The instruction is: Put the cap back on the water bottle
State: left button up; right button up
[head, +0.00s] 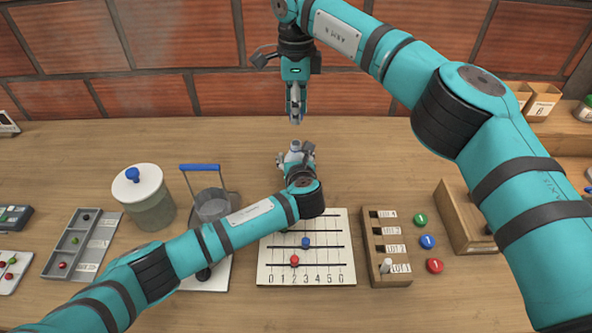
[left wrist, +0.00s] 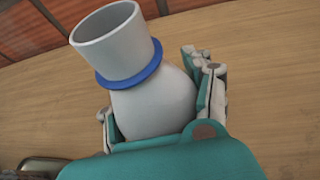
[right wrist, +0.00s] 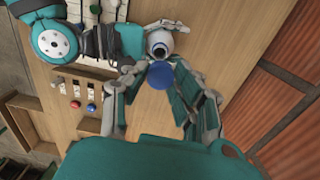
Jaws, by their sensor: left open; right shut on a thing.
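The water bottle (left wrist: 155,100) is pale grey with an uncapped, open neck and a blue ring below it. In the head view the bottle (head: 295,147) stands on the table behind the number board. My left gripper (head: 296,158) is open, with its fingers on either side of the bottle body; contact cannot be told. My right gripper (head: 295,112) points down above and behind the bottle. In the right wrist view its fingers are shut on the blue cap (right wrist: 160,75), seen just below the open bottle mouth (right wrist: 159,48). The cap is apart from the neck in height, by how much cannot be told.
A number board (head: 270,275) with red and blue beads lies in front, beneath my left arm. A wooden lot rack (head: 388,282) and several coloured tokens (head: 428,241) are right of it. A lidded jar (head: 150,212) and grey tray (head: 60,262) stand left. A brick wall closes the back.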

aim_at(296, 144)
pick_arm(q)
grip_shut()
pick_arm(e)
jog(key=shift+s+f, duration=0.15)
jog(key=shift+f, duration=1.1)
jog(key=shift+s+f, duration=0.1)
jog(key=shift+f, duration=1.1)
jog(key=shift+f, duration=0.1)
jog(key=shift+d+f, duration=0.1)
jog(key=shift+f, duration=0.7)
jog(key=shift+f, duration=0.55)
